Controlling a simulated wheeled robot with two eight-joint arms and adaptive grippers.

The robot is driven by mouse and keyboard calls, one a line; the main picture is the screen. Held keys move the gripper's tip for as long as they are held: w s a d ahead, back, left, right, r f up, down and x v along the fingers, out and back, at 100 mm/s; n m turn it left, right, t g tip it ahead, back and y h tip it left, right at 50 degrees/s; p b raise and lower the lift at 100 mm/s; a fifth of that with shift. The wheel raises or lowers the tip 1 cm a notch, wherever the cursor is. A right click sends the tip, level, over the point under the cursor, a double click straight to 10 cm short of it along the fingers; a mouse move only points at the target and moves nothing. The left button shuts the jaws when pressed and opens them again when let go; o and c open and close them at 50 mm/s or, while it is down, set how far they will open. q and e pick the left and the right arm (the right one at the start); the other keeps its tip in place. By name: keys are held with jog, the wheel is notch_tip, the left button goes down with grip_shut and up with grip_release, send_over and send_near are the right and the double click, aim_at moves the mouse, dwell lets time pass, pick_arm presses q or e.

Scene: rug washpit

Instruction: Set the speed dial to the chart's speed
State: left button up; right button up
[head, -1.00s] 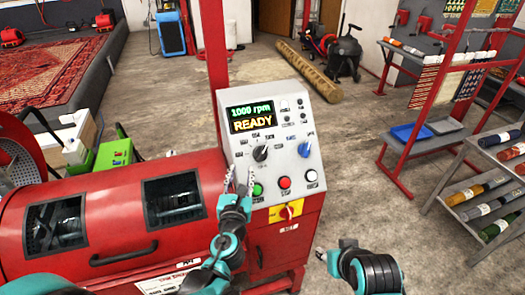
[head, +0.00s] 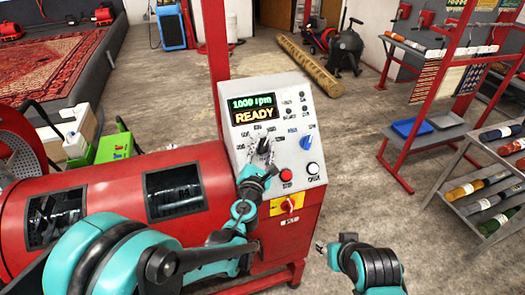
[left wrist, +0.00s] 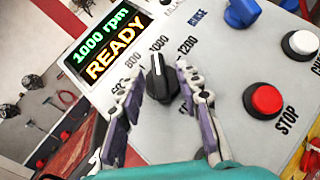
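The speed dial is a black knob (left wrist: 160,82) with a white pointer line, on the sloped grey control panel (head: 290,147). In the left wrist view its pointer is toward the 1000 mark, between 800 and 1200. The display (head: 254,108) reads "1000 rpm READY". My left gripper (left wrist: 160,85) is open, with one finger on each side of the dial; I cannot tell whether either finger touches it. In the head view the left gripper (head: 262,165) partly covers the dial. My right gripper (head: 322,250) is low, right of the cabinet, apart from the panel. No speed chart is readable.
A blue knob (head: 306,142), red stop button (head: 286,174) and white button (head: 313,168) sit close to the dial. A red-yellow switch (head: 290,204) is below. The red drum machine (head: 110,205) is left. A shelf rack (head: 480,190) stands right, with open floor between.

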pick_arm(q)
grip_shut()
